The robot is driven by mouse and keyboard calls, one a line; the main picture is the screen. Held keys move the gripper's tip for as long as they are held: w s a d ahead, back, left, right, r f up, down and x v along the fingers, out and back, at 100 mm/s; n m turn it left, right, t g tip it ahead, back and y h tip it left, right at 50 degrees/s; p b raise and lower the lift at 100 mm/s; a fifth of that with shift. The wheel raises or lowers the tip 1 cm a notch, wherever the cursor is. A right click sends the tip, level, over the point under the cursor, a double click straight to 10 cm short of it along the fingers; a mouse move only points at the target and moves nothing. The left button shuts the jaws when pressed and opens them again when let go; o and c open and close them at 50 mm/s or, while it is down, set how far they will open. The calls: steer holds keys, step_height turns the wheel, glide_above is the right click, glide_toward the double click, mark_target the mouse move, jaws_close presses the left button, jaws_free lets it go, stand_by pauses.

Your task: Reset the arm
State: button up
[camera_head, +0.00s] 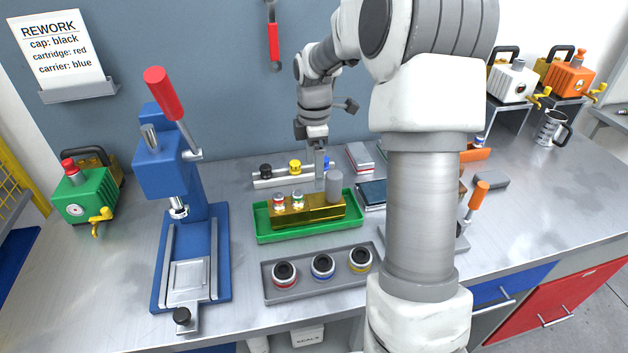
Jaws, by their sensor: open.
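My arm rises large through the right middle of the head view and bends back toward the wall. My gripper (319,180) points down, with its two fingers apart, over the brass-coloured block (308,217) in the green tray (272,236). A grey cylinder (334,188) stands on that block just right of the fingers. Two small parts with red and green bands (279,201) stand on it to the left. I see nothing held between the fingers. Whether the fingertips touch the block cannot be told.
A blue press (165,163) with a red-handled lever stands left. A grey tray (312,291) with red, blue and yellow ringed parts lies in front. Behind is a pale rack (268,183) with black and yellow caps. A green machine (84,194) stands far left.

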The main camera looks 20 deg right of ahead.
steer(key=shift+r, duration=1)
